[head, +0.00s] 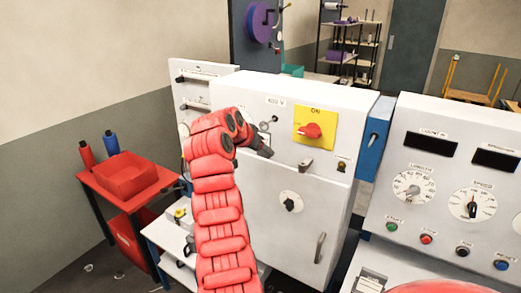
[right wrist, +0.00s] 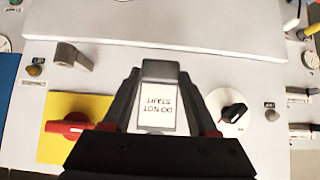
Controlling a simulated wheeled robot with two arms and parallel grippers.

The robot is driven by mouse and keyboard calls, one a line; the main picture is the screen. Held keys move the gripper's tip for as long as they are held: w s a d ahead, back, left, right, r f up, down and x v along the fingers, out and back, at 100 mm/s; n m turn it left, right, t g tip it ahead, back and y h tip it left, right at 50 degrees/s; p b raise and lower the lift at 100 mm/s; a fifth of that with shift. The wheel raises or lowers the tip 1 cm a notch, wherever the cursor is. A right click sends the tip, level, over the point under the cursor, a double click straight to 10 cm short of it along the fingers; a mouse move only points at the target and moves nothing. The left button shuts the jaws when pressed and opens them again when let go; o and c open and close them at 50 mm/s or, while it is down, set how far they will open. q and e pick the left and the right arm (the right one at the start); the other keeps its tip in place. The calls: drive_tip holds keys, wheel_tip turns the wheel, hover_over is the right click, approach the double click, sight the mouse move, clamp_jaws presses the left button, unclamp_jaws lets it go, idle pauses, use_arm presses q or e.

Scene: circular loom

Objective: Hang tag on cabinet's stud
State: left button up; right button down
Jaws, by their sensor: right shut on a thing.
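My right gripper (head: 260,148) is in front of the white cabinet (head: 360,112), left of the yellow switch panel (head: 314,122). In the right wrist view the right gripper (right wrist: 160,72) is shut on a white tag (right wrist: 159,106) reading "DO NOT START", seen upside down. The tag is hidden in the head view. My left gripper is out of view.
A black knob (right wrist: 234,112) is close to the fingers. A console (head: 450,185) stands right; a red tray table (head: 130,178) stands left.

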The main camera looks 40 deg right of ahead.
drive_tip(key=shift+f, duration=0.2)
drive_tip(key=shift+s, duration=0.1)
drive_tip(key=c, duration=0.5)
unclamp_jaws()
drive_tip(key=shift+c, duration=0.2)
drive_tip(key=o, duration=0.4)
drive_tip(key=shift+o, duration=0.2)
drive_tip(key=p+v, duration=0.1)
drive_tip(key=v, duration=0.7)
drive_tip(key=shift+s+a+f+p, duration=0.2)
drive_tip(key=shift+a+p, duration=0.1)
drive_tip(key=shift+a, duration=0.25)
